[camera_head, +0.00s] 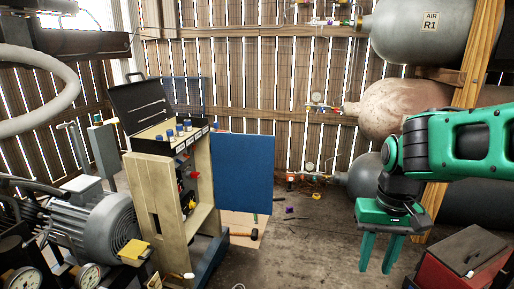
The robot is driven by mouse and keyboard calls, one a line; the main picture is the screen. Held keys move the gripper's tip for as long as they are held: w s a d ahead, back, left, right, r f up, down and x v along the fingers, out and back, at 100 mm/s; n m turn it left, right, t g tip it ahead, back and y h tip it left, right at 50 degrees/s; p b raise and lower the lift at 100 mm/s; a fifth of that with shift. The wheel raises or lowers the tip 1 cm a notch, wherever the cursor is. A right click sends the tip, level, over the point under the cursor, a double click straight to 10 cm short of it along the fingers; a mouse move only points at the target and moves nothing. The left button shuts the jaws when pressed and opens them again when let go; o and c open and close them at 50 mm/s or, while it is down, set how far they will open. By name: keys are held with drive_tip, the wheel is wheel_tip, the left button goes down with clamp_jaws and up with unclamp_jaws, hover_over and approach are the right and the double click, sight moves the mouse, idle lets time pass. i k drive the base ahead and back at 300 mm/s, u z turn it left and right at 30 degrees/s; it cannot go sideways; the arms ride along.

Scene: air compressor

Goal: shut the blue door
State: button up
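The blue door (243,174) is a flat upright panel at the right side of a beige cabinet (160,205). It stands swung open, so the cabinet's inside shows, with dark parts and a red piece in it. My gripper (376,268) is at the right, pointing down, its two green fingers apart with nothing seen between them. It is to the right of the door and clear of it in the picture.
An open black toolbox (148,112) sits on the cabinet. A grey motor (95,222) stands at left. A red box (465,265) stands at lower right. Small items lie on the floor (310,225) beyond the door.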

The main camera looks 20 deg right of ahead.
sight(243, 165)
drive_tip(key=z, duration=0.05)
drive_tip(key=i, duration=1.25)
